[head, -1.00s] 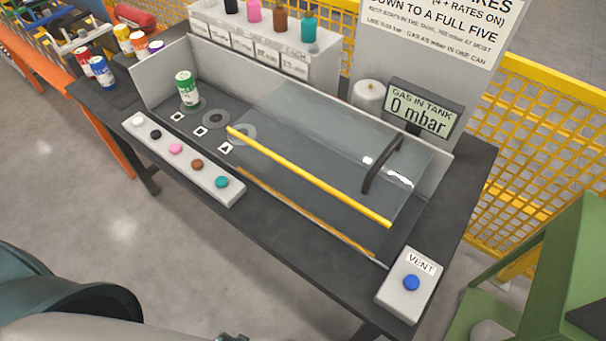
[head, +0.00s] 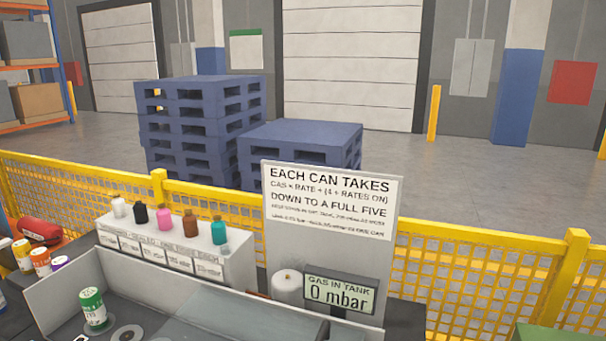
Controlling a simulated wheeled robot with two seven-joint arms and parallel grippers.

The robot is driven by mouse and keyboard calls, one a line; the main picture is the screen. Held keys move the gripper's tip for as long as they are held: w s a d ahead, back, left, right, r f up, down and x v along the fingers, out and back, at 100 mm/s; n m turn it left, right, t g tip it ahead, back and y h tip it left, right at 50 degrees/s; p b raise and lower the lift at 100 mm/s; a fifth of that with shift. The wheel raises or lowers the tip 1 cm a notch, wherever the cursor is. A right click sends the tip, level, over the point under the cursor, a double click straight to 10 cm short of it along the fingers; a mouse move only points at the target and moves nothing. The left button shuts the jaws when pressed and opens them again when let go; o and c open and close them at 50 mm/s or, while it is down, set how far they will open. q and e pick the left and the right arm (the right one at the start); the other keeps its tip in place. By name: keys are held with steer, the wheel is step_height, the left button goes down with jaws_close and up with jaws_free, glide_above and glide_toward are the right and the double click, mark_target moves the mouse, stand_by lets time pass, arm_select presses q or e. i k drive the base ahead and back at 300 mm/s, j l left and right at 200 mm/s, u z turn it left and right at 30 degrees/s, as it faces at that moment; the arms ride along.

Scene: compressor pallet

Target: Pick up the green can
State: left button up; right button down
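The green can (head: 94,308), with a white label band and a pale top, stands upright at the lower left of the head view. It is inside the grey-walled tray (head: 66,290) on the bench, at the tray's left end. Its base is close to the bottom of the picture. A flat grey ring (head: 127,334) lies to its right. Neither of my grippers shows in the head view, and nothing is seen touching the can.
A rack (head: 180,255) with several coloured bottles stands behind the tray. A display (head: 340,294) reads 0 mbar beside a sign board (head: 330,215). Other cans (head: 40,262) stand at the left. A yellow fence (head: 480,280) and blue pallets (head: 200,125) are behind.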

mark_target(91, 300)
steer(key=u, duration=1.25)
steer(key=i+j, duration=0.15)
steer(key=j, duration=0.2)
steer(key=i+j, duration=0.2)
steer(key=j, duration=0.15)
steer(key=i+j, duration=0.15)
steer(key=j, duration=0.2)
steer(key=i+j, duration=0.2)
steer(key=j, duration=0.15)
steer(key=i+j, duration=0.15)
steer(key=j, duration=0.2)
steer(key=z, duration=1.25)
